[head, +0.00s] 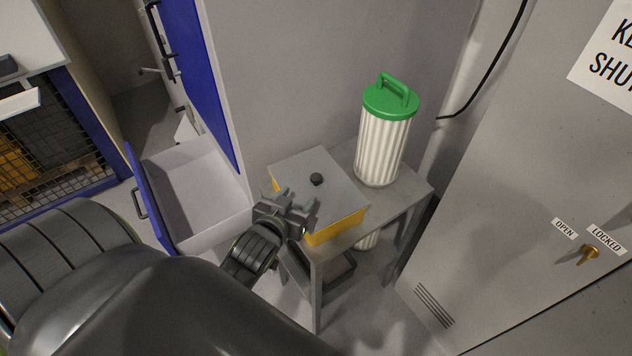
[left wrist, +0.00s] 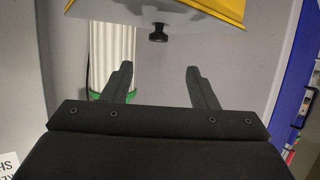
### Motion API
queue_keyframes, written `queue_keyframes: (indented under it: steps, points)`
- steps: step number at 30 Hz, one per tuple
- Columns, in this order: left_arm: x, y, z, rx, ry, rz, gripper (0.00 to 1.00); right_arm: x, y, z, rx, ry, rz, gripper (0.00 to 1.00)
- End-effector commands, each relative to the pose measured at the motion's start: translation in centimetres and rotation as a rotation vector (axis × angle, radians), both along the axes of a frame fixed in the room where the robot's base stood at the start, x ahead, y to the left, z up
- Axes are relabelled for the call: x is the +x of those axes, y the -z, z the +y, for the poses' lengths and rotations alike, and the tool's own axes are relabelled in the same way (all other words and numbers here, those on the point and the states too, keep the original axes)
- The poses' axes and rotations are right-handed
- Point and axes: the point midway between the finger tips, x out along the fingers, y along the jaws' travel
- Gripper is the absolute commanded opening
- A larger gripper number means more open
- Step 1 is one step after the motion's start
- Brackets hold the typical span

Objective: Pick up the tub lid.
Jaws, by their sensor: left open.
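My left gripper (head: 300,205) is open and empty at the lid's near left side, short of the knob, and covers part of the lid and tub. In the left wrist view the scene appears upside down: the knob (left wrist: 158,33) lies beyond the gap between the open fingers (left wrist: 158,68), with the yellow edge (left wrist: 232,10) at the top. My right gripper is not in view.
A white ribbed canister (head: 382,150) with a green handled top stands behind the tub, on the right. An open drawer (head: 195,190) with a blue front is at left. A grey cabinet door (head: 520,190) with a brass latch is at right. A wall rises behind the table.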

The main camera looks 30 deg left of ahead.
Motion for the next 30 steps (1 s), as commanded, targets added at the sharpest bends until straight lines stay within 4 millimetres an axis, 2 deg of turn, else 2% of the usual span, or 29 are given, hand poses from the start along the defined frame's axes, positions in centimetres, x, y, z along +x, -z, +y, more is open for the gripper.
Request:
queue_keyframes:
  steps: [9, 22, 30]
  points:
    - [4.8, 1.6, 0.9, 0.001, 0.001, 0.000, 0.53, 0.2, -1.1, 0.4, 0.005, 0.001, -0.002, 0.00]
    - [7.4, 2.7, 1.4, 0.001, 0.000, 0.001, 0.53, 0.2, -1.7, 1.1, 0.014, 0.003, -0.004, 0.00]
    - [10.2, 3.9, 1.8, 0.000, 0.001, 0.001, 0.53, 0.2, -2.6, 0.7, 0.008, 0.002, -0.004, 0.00]
